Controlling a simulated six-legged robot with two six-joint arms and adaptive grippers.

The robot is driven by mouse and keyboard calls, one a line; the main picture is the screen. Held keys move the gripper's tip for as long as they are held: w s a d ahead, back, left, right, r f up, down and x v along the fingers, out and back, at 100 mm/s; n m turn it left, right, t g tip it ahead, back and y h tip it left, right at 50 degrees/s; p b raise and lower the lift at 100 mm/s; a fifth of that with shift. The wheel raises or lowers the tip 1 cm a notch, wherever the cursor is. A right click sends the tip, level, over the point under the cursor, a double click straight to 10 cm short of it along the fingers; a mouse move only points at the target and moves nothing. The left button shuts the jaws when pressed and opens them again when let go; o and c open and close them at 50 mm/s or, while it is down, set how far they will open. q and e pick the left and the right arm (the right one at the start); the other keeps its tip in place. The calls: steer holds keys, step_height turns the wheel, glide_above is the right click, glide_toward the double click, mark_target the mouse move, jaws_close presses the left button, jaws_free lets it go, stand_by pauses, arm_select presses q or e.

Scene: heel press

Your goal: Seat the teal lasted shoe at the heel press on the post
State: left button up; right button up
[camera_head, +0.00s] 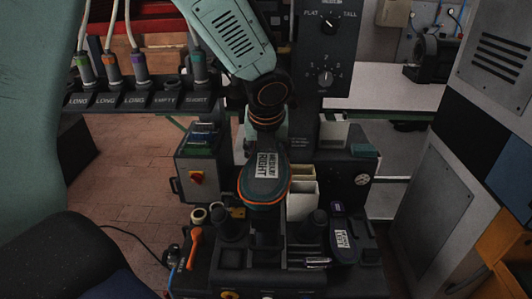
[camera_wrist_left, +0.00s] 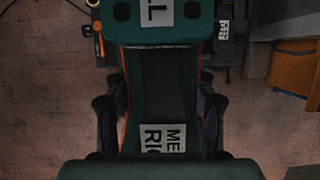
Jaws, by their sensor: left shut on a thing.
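A dark lasted shoe (camera_head: 264,182) with an orange rim and a "MEDIUM RIGHT" label hangs toe-down over the heel press (camera_head: 250,283), hiding part of it. My left gripper (camera_wrist_left: 162,105) is shut on this shoe; its fingers lie on both sides of it in the left wrist view. A teal block with a partly cut-off label covers the top of that view. I cannot tell whether the shoe touches anything below. My right gripper is not in view.
A second dark, labelled shoe (camera_head: 342,238) lies at the press's right. Pale bins (camera_head: 301,190) stand behind. A rack (camera_head: 130,100) with labelled slots is at back left, a dial panel (camera_head: 326,50) at back centre, a grey cabinet (camera_head: 440,200) at right. An orange-handled tool (camera_head: 194,245) stands front left.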

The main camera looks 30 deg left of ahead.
arm_select(q)
steer(key=shift+w+d+f, duration=0.2)
steer(key=shift+w+f, duration=0.05)
steer(key=shift+f, duration=0.15)
steer(key=shift+f+b, duration=0.25)
steer(key=shift+b, duration=0.15)
steer(key=shift+s+a+f+b, duration=0.35)
steer(key=shift+s+f+b, duration=0.25)
steer(key=shift+f, duration=0.35)
steer(key=shift+w+d+f, duration=0.1)
steer(key=shift+w+f, duration=0.05)
steer(key=shift+f, duration=0.05)
steer(key=shift+w+d+f+b, duration=0.1)
steer(key=shift+w+d+b, duration=0.1)
steer(key=shift+w+b, duration=0.15)
steer(key=shift+s+a, duration=0.25)
steer(key=shift+s, duration=0.1)
steer(key=shift+w+d, duration=0.2)
steer(key=shift+w, duration=0.05)
